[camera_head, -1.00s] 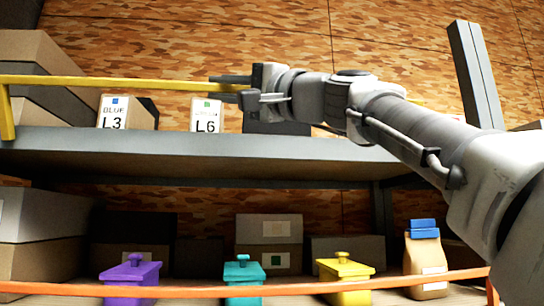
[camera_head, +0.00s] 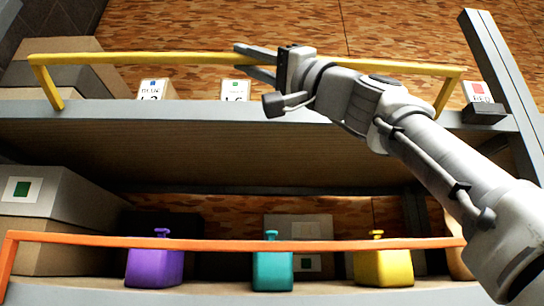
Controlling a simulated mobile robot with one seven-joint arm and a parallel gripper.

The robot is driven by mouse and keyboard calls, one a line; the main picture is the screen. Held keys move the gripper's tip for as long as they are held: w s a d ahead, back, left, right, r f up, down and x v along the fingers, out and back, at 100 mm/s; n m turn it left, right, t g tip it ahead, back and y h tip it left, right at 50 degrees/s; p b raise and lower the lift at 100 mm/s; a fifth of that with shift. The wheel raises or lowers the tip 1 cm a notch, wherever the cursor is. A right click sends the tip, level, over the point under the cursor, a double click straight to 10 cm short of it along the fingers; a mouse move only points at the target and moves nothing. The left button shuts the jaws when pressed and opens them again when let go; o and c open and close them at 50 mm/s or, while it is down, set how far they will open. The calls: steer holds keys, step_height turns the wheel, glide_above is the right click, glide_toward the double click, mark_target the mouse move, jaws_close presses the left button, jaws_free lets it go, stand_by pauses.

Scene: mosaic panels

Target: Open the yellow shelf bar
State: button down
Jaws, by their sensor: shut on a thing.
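The yellow shelf bar (camera_head: 150,55) runs across the front of the upper shelf in the head view. Its two end legs slant down and inward to the shelf edge. My gripper (camera_head: 243,58) is shut on the bar near its middle, with the fingers pointing left. Part of the bar is hidden behind my gripper and wrist.
Labelled boxes, one showing a red square (camera_head: 478,91), stand on the upper shelf (camera_head: 110,112). An orange bar (camera_head: 200,243) crosses the lower shelf before purple (camera_head: 154,268), teal (camera_head: 272,271) and yellow (camera_head: 384,267) containers. A grey post (camera_head: 500,75) rises at the right.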

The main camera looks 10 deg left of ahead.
steer(key=shift+s+d+f+b, duration=0.1)
steer(key=shift+s+f+b, duration=0.05)
steer(key=shift+f+b, duration=0.95)
steer(key=shift+s+f+b, duration=0.1)
steer(key=shift+f+b, duration=0.9)
steer(key=shift+f, duration=0.3)
steer(key=c, duration=0.8)
jaws_free()
steer(key=shift+w, duration=0.15)
